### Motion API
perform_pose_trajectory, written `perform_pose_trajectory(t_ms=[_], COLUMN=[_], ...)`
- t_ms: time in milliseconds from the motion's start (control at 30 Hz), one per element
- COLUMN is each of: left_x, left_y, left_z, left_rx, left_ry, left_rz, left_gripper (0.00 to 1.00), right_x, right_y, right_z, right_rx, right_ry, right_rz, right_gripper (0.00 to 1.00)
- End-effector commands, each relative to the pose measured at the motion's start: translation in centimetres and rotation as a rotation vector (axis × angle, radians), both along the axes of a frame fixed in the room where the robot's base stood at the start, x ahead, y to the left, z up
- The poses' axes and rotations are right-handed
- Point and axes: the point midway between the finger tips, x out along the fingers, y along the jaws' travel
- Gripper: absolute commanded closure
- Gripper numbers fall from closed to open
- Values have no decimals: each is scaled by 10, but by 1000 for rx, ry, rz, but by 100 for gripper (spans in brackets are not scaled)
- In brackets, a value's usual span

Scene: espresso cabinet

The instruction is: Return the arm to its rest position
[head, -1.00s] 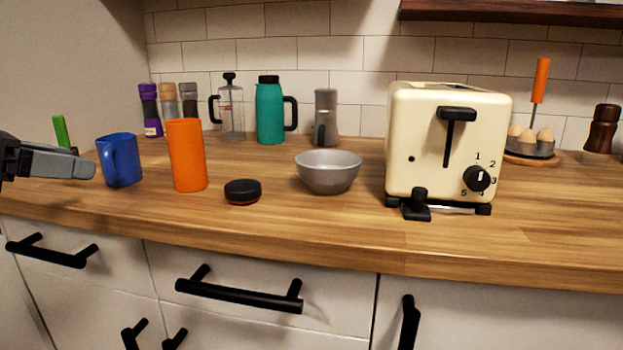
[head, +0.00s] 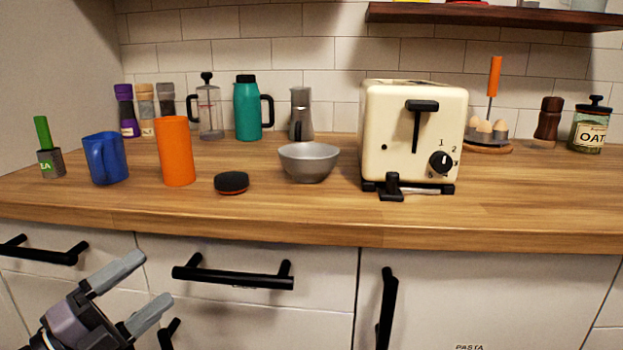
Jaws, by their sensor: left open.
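My left gripper (head: 140,289) is at the lower left of the head view, in front of the white drawer fronts and below the counter edge. Its two grey fingers are spread apart with nothing between them. It is apart from the drawer handles in the picture, though its distance from the drawers is hard to tell. My right gripper is not in view.
The wooden counter (head: 300,222) holds a blue mug (head: 108,160), orange cup (head: 175,152), dark round lid (head: 231,182), grey bowl (head: 309,162) and cream toaster (head: 412,135). Black handles (head: 232,278) stick out from the drawers. The counter's front strip is clear.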

Motion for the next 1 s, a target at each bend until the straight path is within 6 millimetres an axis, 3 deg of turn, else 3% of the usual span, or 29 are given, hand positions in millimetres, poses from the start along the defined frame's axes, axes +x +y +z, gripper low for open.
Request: perform_pose_trajectory(t_ms=[33, 167, 300, 400, 567, 633, 1000], left_x=[-5, -22, -58, -90, -147, -148, -154], left_y=[-5, -14, -34, -56, -98, -96, -79], left_z=[-28, -98, -173, -217, -266, -248, -191], left_rx=[-156, -508, -816, -987, -1208, -1210, -1207], left_ry=[115, 424, 767, 994, 1329, 1337, 1332], left_rz=[39, 163, 298, 379, 480, 490, 547], left_gripper=[9, 9, 9, 9, 9, 9, 9], right_x=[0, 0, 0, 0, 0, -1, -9], right_y=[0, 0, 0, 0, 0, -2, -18], right_z=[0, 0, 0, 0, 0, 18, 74], right_rx=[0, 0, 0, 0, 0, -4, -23], right_ry=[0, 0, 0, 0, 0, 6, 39], right_rz=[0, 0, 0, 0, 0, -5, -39], right_gripper=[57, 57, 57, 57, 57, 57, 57])
